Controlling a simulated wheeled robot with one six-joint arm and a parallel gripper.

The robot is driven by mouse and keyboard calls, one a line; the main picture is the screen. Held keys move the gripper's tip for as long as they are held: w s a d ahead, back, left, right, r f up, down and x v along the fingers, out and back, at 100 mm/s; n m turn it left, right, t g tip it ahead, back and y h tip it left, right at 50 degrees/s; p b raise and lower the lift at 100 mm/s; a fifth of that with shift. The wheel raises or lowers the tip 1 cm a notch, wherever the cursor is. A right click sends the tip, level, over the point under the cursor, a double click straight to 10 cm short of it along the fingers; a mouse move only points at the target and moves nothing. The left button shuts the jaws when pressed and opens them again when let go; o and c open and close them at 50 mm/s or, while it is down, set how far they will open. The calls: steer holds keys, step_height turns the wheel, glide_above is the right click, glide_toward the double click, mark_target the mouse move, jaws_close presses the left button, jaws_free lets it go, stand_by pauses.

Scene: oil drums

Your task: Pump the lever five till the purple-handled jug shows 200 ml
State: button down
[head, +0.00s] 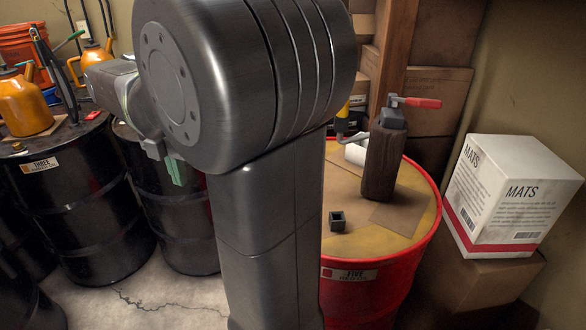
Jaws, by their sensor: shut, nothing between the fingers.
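Drum five (349,275) is red with a yellow-brown top and a label reading FIVE. It stands right of centre, partly hidden behind my arm. On it stands a dark brown cylinder (380,160) with a grey head and a red-handled lever (415,102) pointing right, roughly level. My gripper (172,168) is left of my arm, well away from the lever, over the black drums. Its fingers are small and partly hidden; it is shut and empty. I cannot make out a purple-handled jug in this view.
Drum three (75,215) is black and stands at the left with an orange can (25,103) on it. A small dark square cup (338,220) and a white roll (355,153) lie on drum five. A white MATS box (510,195) stands at the right on cardboard.

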steer(key=shift+r, duration=0.1)
stand_by(0.4)
step_height(320, 180, up, 21)
steer(key=p, duration=1.6)
steer(key=shift+f, duration=0.2)
steer(key=shift+f, duration=0.1)
step_height(320, 180, down, 21)
steer(key=b, duration=1.2)
steer(key=shift+b, duration=0.35)
steer(key=shift+r, duration=0.2)
